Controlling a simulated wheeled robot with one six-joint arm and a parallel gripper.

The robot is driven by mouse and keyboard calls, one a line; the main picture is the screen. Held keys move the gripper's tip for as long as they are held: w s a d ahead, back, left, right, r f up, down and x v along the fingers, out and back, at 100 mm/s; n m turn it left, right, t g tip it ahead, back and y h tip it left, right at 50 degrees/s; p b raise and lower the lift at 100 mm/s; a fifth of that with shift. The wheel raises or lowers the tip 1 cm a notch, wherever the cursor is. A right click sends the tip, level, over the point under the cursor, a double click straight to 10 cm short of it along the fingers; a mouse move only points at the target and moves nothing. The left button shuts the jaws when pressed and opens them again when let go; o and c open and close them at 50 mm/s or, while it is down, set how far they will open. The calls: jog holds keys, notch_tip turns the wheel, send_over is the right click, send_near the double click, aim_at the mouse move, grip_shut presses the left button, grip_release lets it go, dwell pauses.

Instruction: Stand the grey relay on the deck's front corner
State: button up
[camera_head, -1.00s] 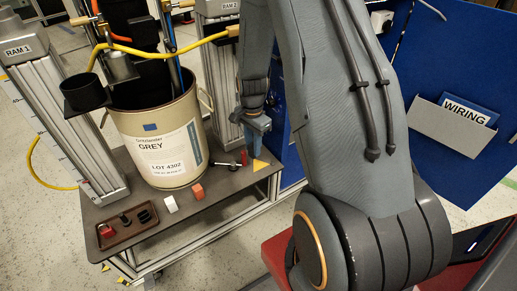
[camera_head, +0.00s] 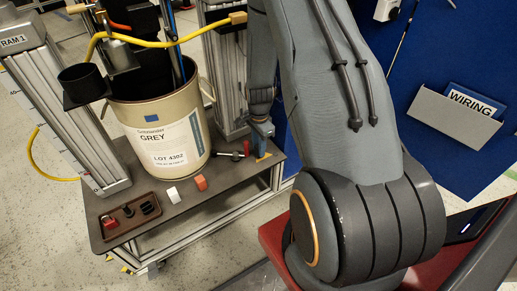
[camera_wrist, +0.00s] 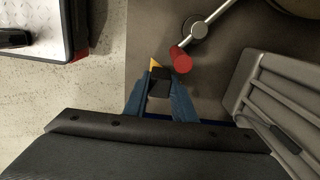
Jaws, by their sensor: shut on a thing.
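My gripper (camera_head: 262,148) is low over the deck (camera_head: 225,183) at its right front corner. In the wrist view my blue fingers (camera_wrist: 159,88) are shut on a small dark grey block (camera_wrist: 159,76), which looks like the grey relay. I cannot tell whether the block touches the deck. In the head view the block is too small and covered to make out.
A metal clamp handle (camera_head: 230,155) with a red end (camera_wrist: 181,60) lies close beside the block. A beige drum (camera_head: 128,111) stands behind.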

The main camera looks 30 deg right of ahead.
jog(key=shift+f, duration=0.3)
jog(key=shift+f, duration=0.15)
jog(key=o, duration=1)
